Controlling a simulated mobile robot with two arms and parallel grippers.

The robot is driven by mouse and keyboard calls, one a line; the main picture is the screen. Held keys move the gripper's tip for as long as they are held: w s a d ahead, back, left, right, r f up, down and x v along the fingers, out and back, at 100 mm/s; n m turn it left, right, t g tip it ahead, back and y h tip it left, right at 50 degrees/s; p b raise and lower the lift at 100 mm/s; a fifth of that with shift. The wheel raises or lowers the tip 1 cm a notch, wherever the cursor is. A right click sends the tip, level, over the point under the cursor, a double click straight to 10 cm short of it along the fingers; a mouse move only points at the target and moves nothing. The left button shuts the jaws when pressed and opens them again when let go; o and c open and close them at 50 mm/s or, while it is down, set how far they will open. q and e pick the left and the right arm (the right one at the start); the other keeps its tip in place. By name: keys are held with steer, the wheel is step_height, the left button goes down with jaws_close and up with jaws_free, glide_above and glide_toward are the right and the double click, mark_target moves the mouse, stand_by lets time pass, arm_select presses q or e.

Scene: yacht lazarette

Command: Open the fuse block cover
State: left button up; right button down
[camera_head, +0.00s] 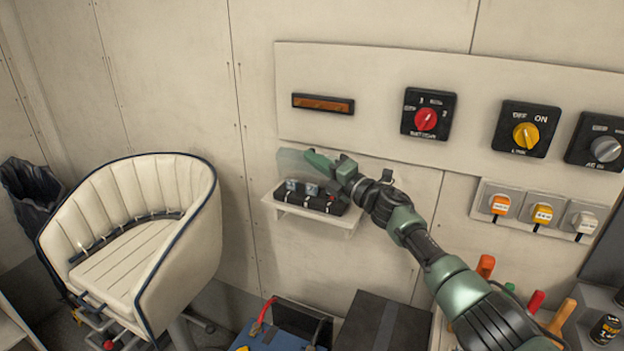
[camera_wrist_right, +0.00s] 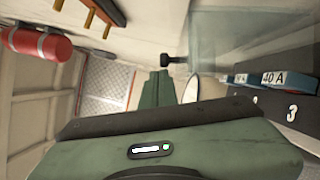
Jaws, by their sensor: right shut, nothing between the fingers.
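The black fuse block (camera_head: 318,203) sits on a small white wall shelf (camera_head: 292,210). Its blue fuses face up; in the right wrist view the block (camera_wrist_right: 292,108) shows a "40 A" label and a "3". The clear cover (camera_head: 290,158) stands raised above the block, tilted up, with the fuses uncovered below it. In the right wrist view the cover (camera_wrist_right: 235,45) is a pale see-through sheet with a dark knob (camera_wrist_right: 176,59) at its edge. My right gripper (camera_head: 312,157) is shut and empty, close beside the cover; I cannot tell whether they touch. My left gripper is not in view.
A wall panel with a red switch (camera_head: 426,119) and a yellow switch (camera_head: 526,134) is above right. A white seat (camera_head: 138,230) stands at left. A blue box (camera_head: 268,340) and a dark box (camera_head: 382,325) sit below. A red extinguisher (camera_wrist_right: 38,46) shows in the wrist view.

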steer(key=shift+w+d+r+m+h, duration=0.2)
steer(key=shift+w+r+m+h, duration=0.15)
steer(key=shift+w+m, duration=0.25)
steer(key=shift+w+d+r+m+h, duration=0.2)
steer(key=shift+w+r+m+h, duration=0.05)
steer(key=shift+w+r+m, duration=0.3)
steer(key=shift+w+d, duration=0.25)
steer(key=shift+w, duration=0.2)
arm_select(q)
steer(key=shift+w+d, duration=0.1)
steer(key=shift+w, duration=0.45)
arm_select(e)
steer(key=shift+w+d+r+m+g, duration=0.15)
steer(key=shift+w+m, duration=0.15)
steer(key=shift+m, duration=0.1)
steer(key=shift+w+d+r+m+g, duration=0.1)
steer(key=shift+w+m+g, duration=0.05)
steer(key=shift+w+m, duration=0.15)
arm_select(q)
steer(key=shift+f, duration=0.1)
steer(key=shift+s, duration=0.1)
